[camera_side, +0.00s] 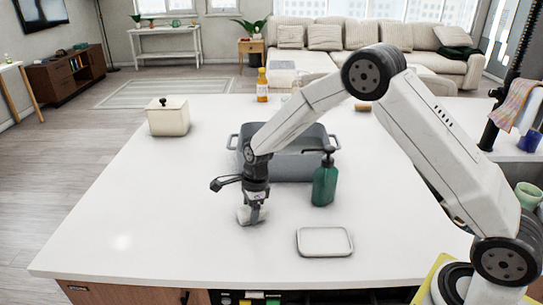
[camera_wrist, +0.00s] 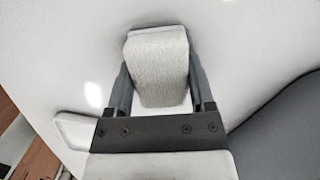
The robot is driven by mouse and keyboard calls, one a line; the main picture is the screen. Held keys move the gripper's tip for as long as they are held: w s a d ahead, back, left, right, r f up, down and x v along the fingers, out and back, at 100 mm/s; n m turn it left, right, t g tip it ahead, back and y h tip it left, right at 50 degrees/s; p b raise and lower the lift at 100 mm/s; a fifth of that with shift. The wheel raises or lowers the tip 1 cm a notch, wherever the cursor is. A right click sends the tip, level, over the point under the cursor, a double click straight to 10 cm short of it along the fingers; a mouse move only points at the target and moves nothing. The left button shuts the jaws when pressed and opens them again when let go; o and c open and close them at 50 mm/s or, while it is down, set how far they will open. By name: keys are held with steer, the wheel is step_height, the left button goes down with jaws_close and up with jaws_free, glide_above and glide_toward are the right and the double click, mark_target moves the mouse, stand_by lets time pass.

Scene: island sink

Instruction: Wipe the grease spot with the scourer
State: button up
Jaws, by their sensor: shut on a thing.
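The scourer is a pale grey block (camera_side: 246,216). It fills the middle of the wrist view (camera_wrist: 160,60), between the two dark fingers. My gripper (camera_side: 256,207) is shut on it, also in the wrist view (camera_wrist: 161,88), and points down over the white countertop (camera_side: 180,195). The scourer is at or just above the surface; I cannot tell whether it touches. I cannot make out a clear grease spot. A bright patch (camera_side: 122,242) shows on the counter at the front left, and it may be only glare.
A white tray (camera_side: 325,254) lies to the right of the scourer. A green soap bottle (camera_side: 324,185) stands behind the tray, before a grey basin (camera_side: 295,168). A cream lidded canister (camera_side: 168,122) and a yellow bottle (camera_side: 262,88) stand farther back. The left counter is clear.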

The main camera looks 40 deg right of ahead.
mark_target(232, 218)
steer(key=shift+w+a+r, duration=0.1)
steer(key=shift+w+a, duration=1.55)
steer(key=shift+a, duration=0.05)
steer(key=shift+w+a, duration=0.7)
step_height(232, 218, up, 8)
